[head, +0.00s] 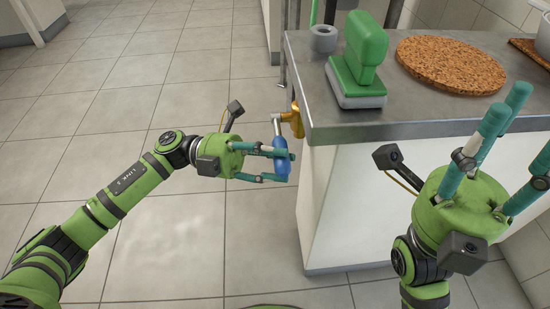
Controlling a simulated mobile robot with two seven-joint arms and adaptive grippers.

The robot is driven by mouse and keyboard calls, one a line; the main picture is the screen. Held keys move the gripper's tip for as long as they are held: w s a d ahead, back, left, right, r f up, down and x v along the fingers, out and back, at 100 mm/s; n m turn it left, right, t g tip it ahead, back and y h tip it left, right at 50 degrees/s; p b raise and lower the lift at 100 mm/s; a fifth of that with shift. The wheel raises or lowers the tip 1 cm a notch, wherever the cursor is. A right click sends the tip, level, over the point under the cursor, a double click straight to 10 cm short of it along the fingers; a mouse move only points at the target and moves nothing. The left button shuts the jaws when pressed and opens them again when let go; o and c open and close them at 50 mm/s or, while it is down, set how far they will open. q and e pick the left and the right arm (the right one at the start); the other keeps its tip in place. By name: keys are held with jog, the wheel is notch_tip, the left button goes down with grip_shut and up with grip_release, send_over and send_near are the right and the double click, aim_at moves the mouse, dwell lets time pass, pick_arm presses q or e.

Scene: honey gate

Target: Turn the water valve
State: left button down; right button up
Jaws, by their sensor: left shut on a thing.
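The water valve shows in the head view at the left end of the counter, with a brass body (294,119) and a blue handle (282,160) on a metal lever. The handle points down and slightly toward me. My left gripper (279,161) reaches in from the left and is shut on the blue handle, its teal fingers around it. The fingers hide part of the handle. My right gripper (505,140) is raised at the right in front of the counter, with its teal fingers spread apart and nothing between them.
On the steel counter (430,117) are a green scrubber (362,60), a grey ring-shaped object (323,39) and a round cork mat (450,65). The counter's front corner is close to the valve. The tiled floor (170,250) at the left is clear.

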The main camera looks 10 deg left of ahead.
pick_arm(q)
jog(key=shift+w, duration=0.1)
dwell(0.4)
jog(key=c, duration=0.7)
grip_release()
jog(key=shift+f, duration=0.1)
jog(key=shift+c, duration=0.2)
jog(key=v, duration=1.2)
